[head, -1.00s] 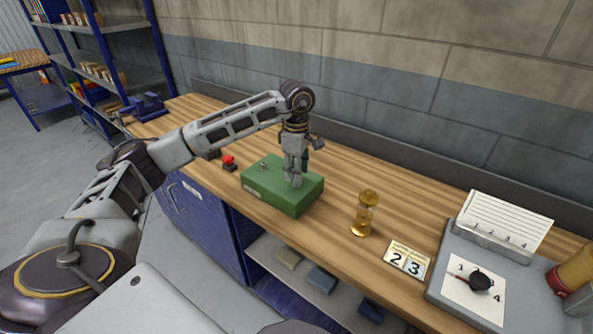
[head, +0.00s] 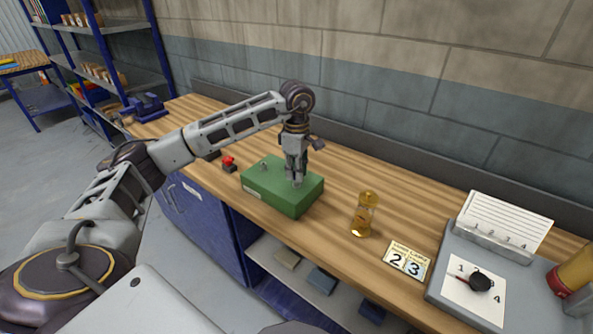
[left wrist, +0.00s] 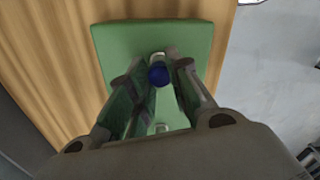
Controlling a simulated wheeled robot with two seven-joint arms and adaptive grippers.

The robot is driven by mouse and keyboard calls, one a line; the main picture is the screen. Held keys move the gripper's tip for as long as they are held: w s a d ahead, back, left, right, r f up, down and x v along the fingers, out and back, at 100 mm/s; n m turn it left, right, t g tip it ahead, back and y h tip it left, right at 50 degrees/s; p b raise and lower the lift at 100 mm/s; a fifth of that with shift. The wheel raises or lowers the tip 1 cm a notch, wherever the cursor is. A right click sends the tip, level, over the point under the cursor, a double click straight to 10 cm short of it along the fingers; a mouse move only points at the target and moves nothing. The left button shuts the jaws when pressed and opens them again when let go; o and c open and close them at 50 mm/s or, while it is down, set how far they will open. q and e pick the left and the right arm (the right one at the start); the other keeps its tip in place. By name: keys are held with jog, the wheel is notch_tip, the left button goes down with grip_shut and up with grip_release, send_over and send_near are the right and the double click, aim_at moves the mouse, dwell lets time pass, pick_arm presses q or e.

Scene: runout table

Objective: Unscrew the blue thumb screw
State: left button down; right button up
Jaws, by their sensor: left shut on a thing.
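The blue thumb screw (left wrist: 159,75) shows in the left wrist view between the two fingertips of my left gripper (left wrist: 160,80). The gripper is shut on it. The screw stands at the top of the green box (left wrist: 110,40), which also shows in the head view (head: 283,198) on the wooden bench. In the head view my left gripper (head: 296,177) points straight down onto the box's right part and hides the screw. A small metal fitting (head: 264,166) sits on the box's left part. My right gripper is not in view.
A red button (head: 229,162) stands left of the box on the bench (head: 340,173). An hourglass (head: 364,214) and a number card (head: 407,260) are to the right. A grey dial unit (head: 452,283) fills the far right. A blue vise (head: 146,106) is at the far left end.

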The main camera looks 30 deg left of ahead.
pick_arm(q)
jog(key=shift+n, duration=0.3)
jog(key=shift+n+p, duration=0.3)
jog(key=shift+n, duration=1.7)
jog(key=shift+n, duration=0.8)
jog(key=shift+n+p, duration=0.35)
jog(key=shift+n, duration=0.95)
